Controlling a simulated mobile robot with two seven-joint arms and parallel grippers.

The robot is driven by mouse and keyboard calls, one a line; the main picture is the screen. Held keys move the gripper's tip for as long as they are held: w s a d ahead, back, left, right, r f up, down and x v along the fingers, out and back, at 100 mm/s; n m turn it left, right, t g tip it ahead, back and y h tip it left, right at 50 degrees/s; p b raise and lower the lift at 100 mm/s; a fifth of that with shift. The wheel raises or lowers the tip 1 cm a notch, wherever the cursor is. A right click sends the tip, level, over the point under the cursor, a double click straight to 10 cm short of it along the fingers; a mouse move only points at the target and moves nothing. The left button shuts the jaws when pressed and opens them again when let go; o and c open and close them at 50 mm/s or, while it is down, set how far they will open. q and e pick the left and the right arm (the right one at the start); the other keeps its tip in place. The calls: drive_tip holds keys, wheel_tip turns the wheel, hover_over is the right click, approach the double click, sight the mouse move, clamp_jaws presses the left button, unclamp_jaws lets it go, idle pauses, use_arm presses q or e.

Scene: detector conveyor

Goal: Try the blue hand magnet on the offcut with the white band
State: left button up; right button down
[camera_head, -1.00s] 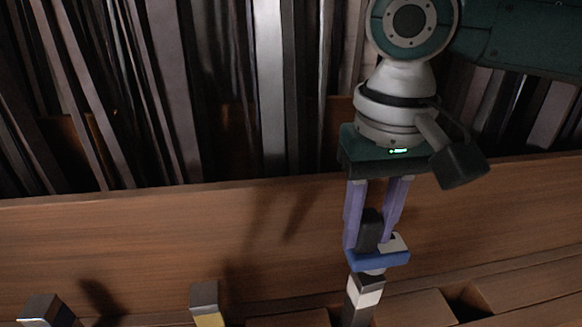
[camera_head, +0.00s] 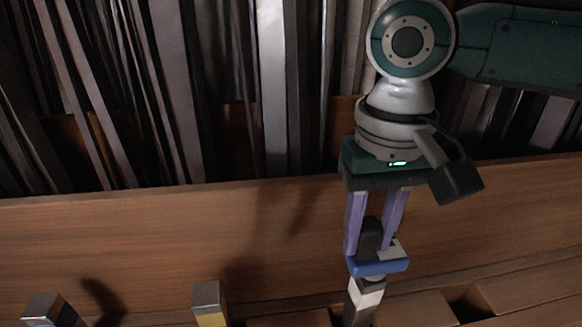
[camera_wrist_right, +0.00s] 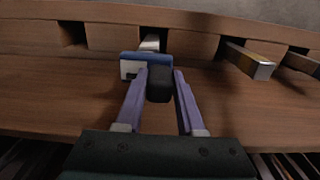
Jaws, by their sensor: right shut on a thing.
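The blue hand magnet (camera_head: 376,267) has a blue plate, a black grip and a pale block on top. My right gripper (camera_head: 369,240) is shut on its black grip, with the purple fingers pointing down. The offcut with the white band (camera_head: 366,297) stands upright in the wooden rack directly under the magnet. In the head view the magnet's underside is at the offcut's top; I cannot tell if they touch. In the right wrist view the magnet (camera_wrist_right: 143,60) hides most of the offcut (camera_wrist_right: 150,43). My left gripper is not in view.
A yellow-banded offcut (camera_head: 208,298) and a blue-banded one (camera_head: 47,308) stand to the left in the head view. The wooden rack (camera_head: 430,308) has empty slots at right. A wooden board (camera_head: 130,235) and many upright metal bars (camera_head: 272,90) stand behind.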

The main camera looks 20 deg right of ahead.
drive_tip(key=shift+f, duration=0.45)
idle(0.7)
drive_tip(key=shift+r+p, duration=0.25)
drive_tip(key=shift+p, duration=0.05)
wheel_tip(320, 180, up, 4)
drive_tip(key=p, duration=0.6)
drive_tip(key=shift+r, duration=0.25)
wheel_tip(320, 180, up, 5)
drive_tip(key=p, duration=0.7)
idle(0.5)
